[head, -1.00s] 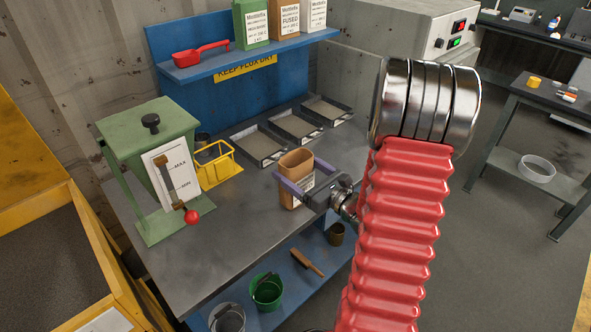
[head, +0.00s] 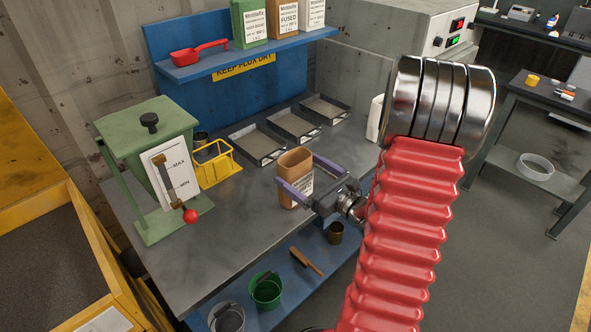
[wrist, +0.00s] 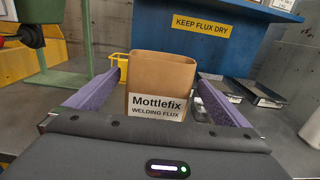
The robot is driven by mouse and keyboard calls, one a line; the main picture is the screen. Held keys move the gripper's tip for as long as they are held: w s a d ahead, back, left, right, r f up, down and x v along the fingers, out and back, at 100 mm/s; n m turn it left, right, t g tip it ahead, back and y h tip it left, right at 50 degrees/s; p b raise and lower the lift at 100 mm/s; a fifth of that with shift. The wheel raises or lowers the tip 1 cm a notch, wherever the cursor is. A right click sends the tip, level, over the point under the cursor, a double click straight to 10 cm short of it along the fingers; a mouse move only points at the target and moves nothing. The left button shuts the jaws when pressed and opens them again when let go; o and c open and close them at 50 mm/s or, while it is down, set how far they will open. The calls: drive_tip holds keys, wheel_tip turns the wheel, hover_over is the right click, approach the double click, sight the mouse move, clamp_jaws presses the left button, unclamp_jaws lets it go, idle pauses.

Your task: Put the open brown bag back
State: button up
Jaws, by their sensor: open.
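The open brown bag (head: 296,168), with a white Mottlefix welding flux label, stands upright on the grey bench. Its open top faces up. In the wrist view the bag (wrist: 160,78) is between the two purple fingers, with a visible gap on each side. My gripper (head: 305,178) is open around the bag in the head view; it also shows in the wrist view (wrist: 158,100). The lower part of the bag is hidden by my gripper in the wrist view.
A blue shelf (head: 245,60) above holds a red scoop (head: 200,54), a green bag (head: 250,20) and other bags. Three grey trays (head: 293,125) lie behind the bag. A green hopper (head: 150,150) and yellow wire basket (head: 216,166) stand left. Bare bench lies in front.

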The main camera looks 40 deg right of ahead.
drive_tip(key=s+d, duration=0.1)
drive_tip(key=s, duration=0.8)
drive_tip(key=shift+s+d, duration=0.15)
drive_tip(key=shift+s, duration=0.05)
idle(0.6)
